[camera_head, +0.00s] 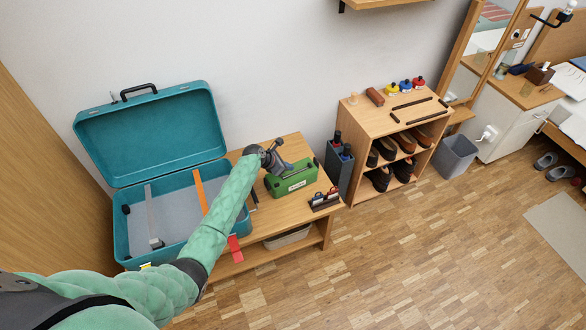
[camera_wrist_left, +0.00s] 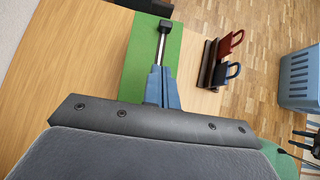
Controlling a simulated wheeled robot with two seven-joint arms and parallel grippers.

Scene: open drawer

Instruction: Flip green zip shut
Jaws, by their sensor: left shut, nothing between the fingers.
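A green box (camera_head: 297,184) with a white label on its front sits on the low wooden table. In the wrist view its green top (camera_wrist_left: 140,60) carries a metal rod (camera_wrist_left: 161,46) with a black end piece (camera_wrist_left: 166,25). I cannot make out a zip on it. My left gripper (camera_head: 285,167) is over the green box's top in the head view. In the wrist view its blue-grey fingers (camera_wrist_left: 161,75) are together, in line with the rod. Whether they touch it is unclear. The near part of the green top is hidden by my gripper. My right gripper is out of view.
An open teal suitcase (camera_head: 120,228) with straps stands left of the box, partly behind my left arm. A small dark rack (camera_head: 324,201) with red and blue padlock-like items (camera_wrist_left: 233,70) is close right of the box. A shoe shelf (camera_head: 375,125) stands farther right.

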